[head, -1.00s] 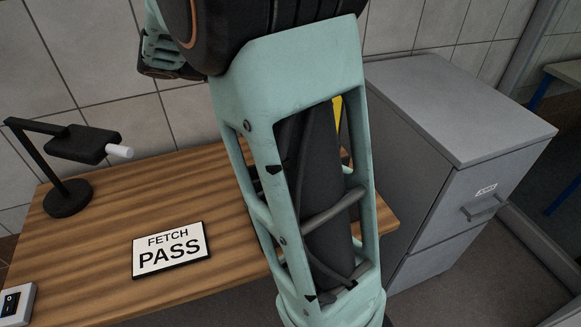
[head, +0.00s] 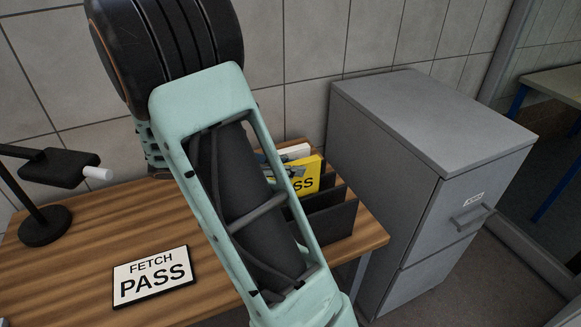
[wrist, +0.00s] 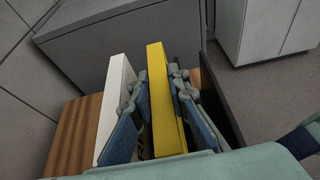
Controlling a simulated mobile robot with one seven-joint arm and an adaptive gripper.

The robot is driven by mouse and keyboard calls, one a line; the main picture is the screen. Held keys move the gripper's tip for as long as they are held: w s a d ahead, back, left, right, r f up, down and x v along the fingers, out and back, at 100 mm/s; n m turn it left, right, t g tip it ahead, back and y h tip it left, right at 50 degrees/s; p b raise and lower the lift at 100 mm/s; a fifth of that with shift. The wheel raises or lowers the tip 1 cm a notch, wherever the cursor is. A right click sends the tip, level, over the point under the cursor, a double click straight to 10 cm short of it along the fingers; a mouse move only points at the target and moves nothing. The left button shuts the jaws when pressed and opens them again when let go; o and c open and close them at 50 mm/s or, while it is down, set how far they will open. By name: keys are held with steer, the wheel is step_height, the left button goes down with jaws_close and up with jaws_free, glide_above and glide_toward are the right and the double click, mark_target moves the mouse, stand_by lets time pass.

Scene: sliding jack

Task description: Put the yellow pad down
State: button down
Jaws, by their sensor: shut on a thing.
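The yellow pad (head: 308,176) stands upright with black lettering, partly hidden by my arm in the head view. Its lower part is behind the front wall of a dark rack (head: 330,218) on the desk. In the wrist view, the yellow pad (wrist: 158,75) is between the two fingers of my gripper (wrist: 160,88), which is shut on it. I cannot tell whether the pad's bottom touches the rack floor.
A white pad (wrist: 115,98) stands just left of my fingers in the wrist view. A grey cabinet (head: 425,110) is right of the wooden desk (head: 75,240). A FETCH PASS sign (head: 154,277) and a black lamp (head: 45,222) are on the left.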

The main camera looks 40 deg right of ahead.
steer(key=shift+f, duration=0.15)
steer(key=c, duration=1.8)
jaws_free()
steer(key=shift+c, duration=0.2)
steer(key=shift+r, duration=0.25)
steer(key=v, duration=1.2)
steer(key=shift+p, duration=0.3)
steer(key=shift+w, duration=0.1)
